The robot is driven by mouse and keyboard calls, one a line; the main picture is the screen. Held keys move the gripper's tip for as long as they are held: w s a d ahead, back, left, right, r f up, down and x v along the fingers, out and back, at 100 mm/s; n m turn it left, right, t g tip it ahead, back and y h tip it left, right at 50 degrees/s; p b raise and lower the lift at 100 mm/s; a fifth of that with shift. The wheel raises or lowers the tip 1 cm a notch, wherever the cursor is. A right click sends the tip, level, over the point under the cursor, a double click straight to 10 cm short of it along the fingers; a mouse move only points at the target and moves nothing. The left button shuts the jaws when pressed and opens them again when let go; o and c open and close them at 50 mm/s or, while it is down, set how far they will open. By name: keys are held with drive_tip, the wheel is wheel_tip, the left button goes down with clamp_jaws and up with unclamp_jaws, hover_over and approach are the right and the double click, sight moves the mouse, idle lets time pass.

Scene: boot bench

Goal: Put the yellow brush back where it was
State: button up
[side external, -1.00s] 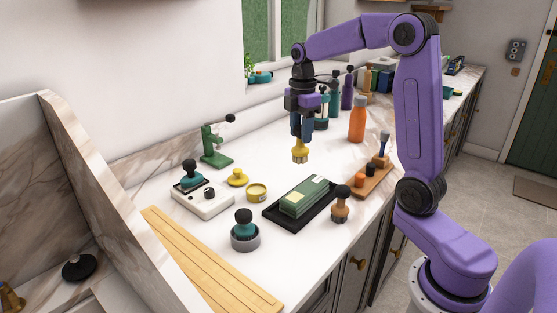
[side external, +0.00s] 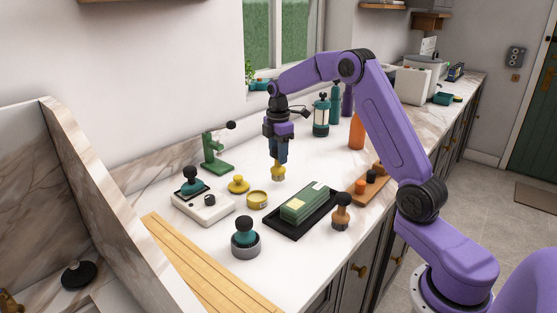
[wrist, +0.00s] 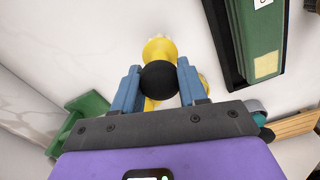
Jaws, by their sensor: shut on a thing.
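My gripper (side external: 279,161) is shut on the yellow brush (side external: 278,174), which hangs upright below the fingers, bristles down. In the wrist view the blue fingers (wrist: 159,82) pinch the brush's black knob, and its yellow body (wrist: 160,48) shows beyond. The brush is low over the white counter, behind the black tray. I cannot tell whether its bristles touch the counter. An open yellow tin (side external: 257,200) and a yellow lid with a knob (side external: 238,184) stand left of the brush.
A black tray (side external: 273,228) holds a green block (side external: 307,202). Nearby are a brown-handled brush (side external: 341,212), a teal-handled tool in a grey ring (side external: 246,240), a white scale-like base (side external: 200,208) and a green stand (side external: 212,155). Bottles stand behind right.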

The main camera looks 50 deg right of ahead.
drive_tip(key=shift+f, duration=1.25)
drive_tip(key=o, duration=1.1)
drive_tip(key=shift+f, duration=0.15)
drive_tip(key=shift+o, duration=0.2)
